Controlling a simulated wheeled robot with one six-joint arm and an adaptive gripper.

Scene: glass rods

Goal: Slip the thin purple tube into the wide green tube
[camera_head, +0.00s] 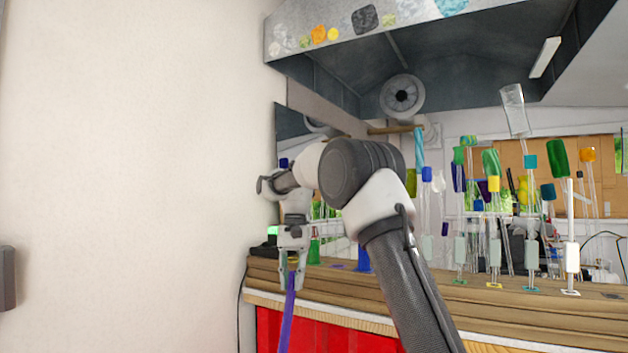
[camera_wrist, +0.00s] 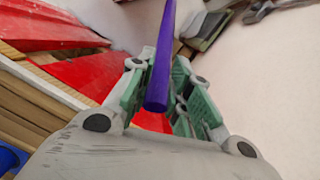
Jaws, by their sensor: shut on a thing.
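The thin purple tube (camera_head: 287,318) hangs below my gripper (camera_head: 292,275), which is shut on it near the tube's upper end. The tube is slightly tilted and its lower end is out of the head view. In the wrist view the purple tube (camera_wrist: 162,60) runs between the green-padded fingers of my gripper (camera_wrist: 163,95). A green upright thing (camera_head: 314,251) stands on the wooden bench just behind and right of my gripper, apart from the purple tube. It may be the wide green tube; its opening is not clear.
A blue upright thing (camera_head: 363,259) stands on the wooden bench (camera_head: 430,293), partly behind my arm. Several thin glass rods with coloured tops stand at the right, among them a white one (camera_head: 571,235). A plain wall (camera_head: 130,160) is at left. Red panels (camera_head: 325,333) front the bench.

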